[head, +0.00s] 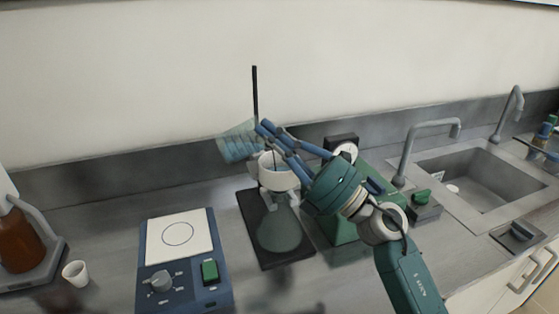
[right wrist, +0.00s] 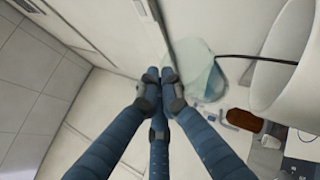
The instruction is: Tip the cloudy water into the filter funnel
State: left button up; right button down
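A clear, pale green-blue beaker (head: 238,145) is tilted far over, in the air above and left of the white filter funnel (head: 279,178). My right gripper (head: 265,130) reaches it from the right, its blue fingers closed together at the beaker's edge. The right wrist view shows the beaker (right wrist: 200,72) at the fingertips (right wrist: 162,80), with the white funnel (right wrist: 290,70) close on the right. A conical flask (head: 280,230) stands under the funnel on a dark stand base. I cannot make out the water level or any stream. My left gripper is not in view.
A thin dark rod (head: 255,92) rises behind the funnel. A hotplate (head: 183,255) stands to the left, with a small white cup (head: 76,272) and a brown bottle (head: 20,240) farther left. A green device (head: 343,228) stands right of the flask, and a sink (head: 480,180) lies beyond.

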pick_arm(q)
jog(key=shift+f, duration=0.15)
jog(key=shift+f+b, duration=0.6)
jog(key=shift+b, duration=0.15)
pick_arm(e)
jog(key=shift+d+f+m+t, duration=0.2)
jog(key=shift+f+m+t, duration=0.05)
jog(key=shift+m+t, duration=0.25)
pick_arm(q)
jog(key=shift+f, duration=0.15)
pick_arm(e)
jog(key=shift+d+f+m+b, duration=0.1)
jog(key=shift+f+m+b, duration=0.1)
jog(key=shift+m+b, duration=0.15)
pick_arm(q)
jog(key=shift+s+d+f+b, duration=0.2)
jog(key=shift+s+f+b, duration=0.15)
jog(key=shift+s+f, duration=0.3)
pick_arm(e)
jog(key=shift+w+d+m+t, duration=0.15)
jog(key=shift+m+t, duration=0.1)
jog(key=shift+t, duration=0.25)
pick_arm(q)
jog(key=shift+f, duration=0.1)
pick_arm(e)
jog(key=shift+d+f, duration=0.1)
jog(key=shift+f, duration=0.05)
